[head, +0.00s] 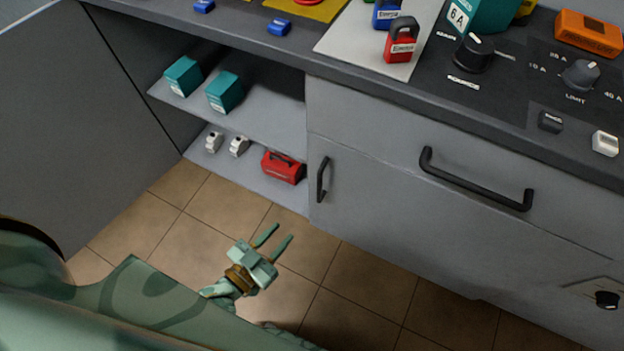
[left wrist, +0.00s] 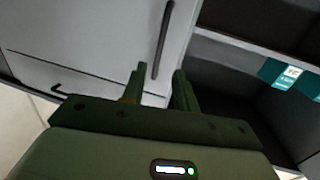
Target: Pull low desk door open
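The low desk door (head: 375,220) is a grey panel under the desk and looks shut. Its black upright handle (head: 322,180) is near the door's left edge, beside the open shelves. My left gripper (head: 281,232) is over the tiled floor, in front of the shelves and low left of the handle. Its two fingers are apart with nothing between them. In the left wrist view the handle (left wrist: 162,40) shows beyond the open fingers, roughly in line with the gap, and does not appear touched. My right gripper is in neither view.
A drawer with a black bar handle (head: 475,180) is above the door. Open shelves (head: 270,110) at left hold teal boxes and a red case (head: 284,167). A large grey panel (head: 75,120) stands farther left. Padlocks and knobs are on the desktop. The tiled floor ahead is clear.

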